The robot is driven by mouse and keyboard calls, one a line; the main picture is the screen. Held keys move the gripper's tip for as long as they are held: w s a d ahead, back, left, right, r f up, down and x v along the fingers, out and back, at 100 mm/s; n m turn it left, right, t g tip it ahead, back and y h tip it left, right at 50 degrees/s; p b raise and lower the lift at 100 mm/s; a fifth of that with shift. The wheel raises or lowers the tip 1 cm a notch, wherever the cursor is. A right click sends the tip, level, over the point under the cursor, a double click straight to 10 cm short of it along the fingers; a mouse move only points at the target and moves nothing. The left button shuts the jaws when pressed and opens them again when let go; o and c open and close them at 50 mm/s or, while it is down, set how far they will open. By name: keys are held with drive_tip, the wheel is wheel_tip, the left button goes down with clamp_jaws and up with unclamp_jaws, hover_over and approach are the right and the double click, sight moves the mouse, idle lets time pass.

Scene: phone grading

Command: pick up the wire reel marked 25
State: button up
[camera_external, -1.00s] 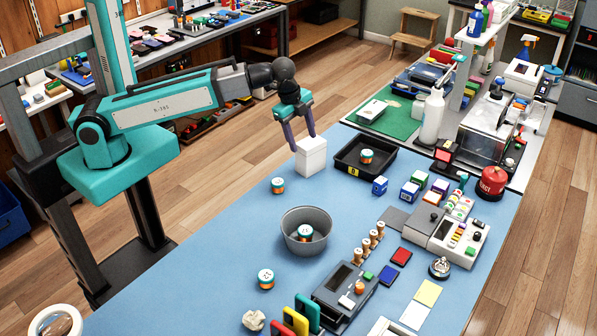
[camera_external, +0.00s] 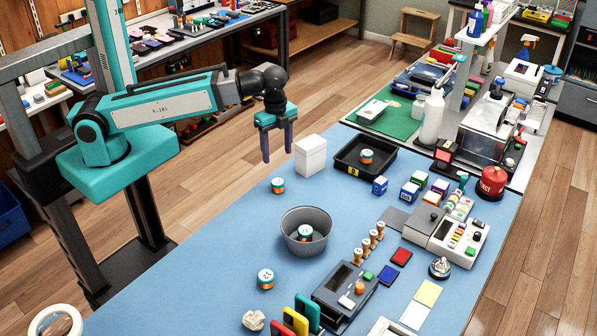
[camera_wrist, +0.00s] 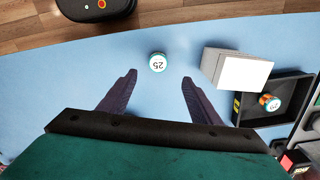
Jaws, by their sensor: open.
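The wire reel marked 25 (camera_wrist: 157,62) stands upright on the blue mat in the wrist view, just beyond and between my fingertips. In the external view this appears to be the orange and green reel (camera_external: 278,186) left of the white box, its label too small to read. My gripper (camera_external: 277,157) hangs above the mat's far left edge, fingers pointing down, open and empty. It also shows in the wrist view (camera_wrist: 160,77), with nothing between the fingers. Other reels are in the grey bowl (camera_external: 305,233), in the black tray (camera_external: 365,157), and on the mat (camera_external: 266,278).
A white box (camera_external: 311,155) stands close to the right of the reel. It also shows in the wrist view (camera_wrist: 238,68). The grey bowl (camera_external: 283,222) and black tray (camera_external: 342,165) lie farther off. The blue mat (camera_external: 225,265) left of the bowl is mostly clear.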

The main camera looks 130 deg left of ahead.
sight(277, 181)
drive_tip(key=shift+f+p, duration=0.7)
drive_tip(key=shift+f, duration=3.25)
drive_tip(key=shift+f, duration=0.1)
drive_tip(key=shift+s+d+f+p, duration=0.1)
drive_tip(key=shift+d+f+p, duration=0.1)
drive_tip(key=shift+f+p, duration=0.85)
drive_tip(key=shift+f, duration=1.45)
drive_tip(key=shift+c, duration=0.5)
drive_tip(key=c, duration=1)
